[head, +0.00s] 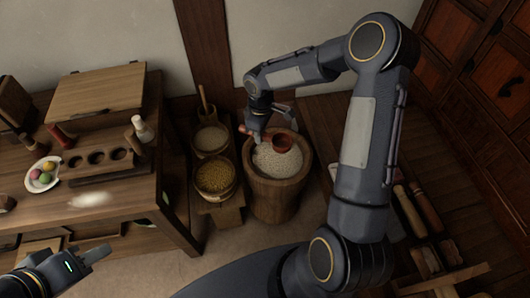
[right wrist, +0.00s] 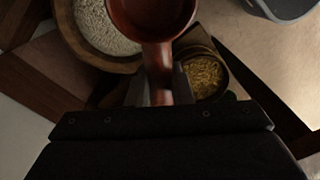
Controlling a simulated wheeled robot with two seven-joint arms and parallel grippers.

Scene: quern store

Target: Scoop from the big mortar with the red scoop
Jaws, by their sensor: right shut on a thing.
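The big mortar (head: 273,204) is a wooden tub on the floor, filled with pale grain (head: 268,161). My right gripper (head: 258,135) is shut on the handle of the red scoop (head: 283,143). The scoop's bowl is over the far part of the mortar's mouth, and no grain shows in it. In the right wrist view the scoop (right wrist: 157,60) points away from the fingers, with the mortar's rim (right wrist: 70,42) behind it. Whether the scoop touches the grain cannot be told. My left gripper (head: 98,254) is low at the left; its finger gap is unclear.
A bucket of yellow grain (head: 215,178) and a smaller pale-filled one (head: 210,140) stand left of the mortar. A wooden table (head: 125,195) at left holds a rack (head: 95,168) and a plate of coloured balls (head: 43,174). Drawers (head: 485,70) line the right.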

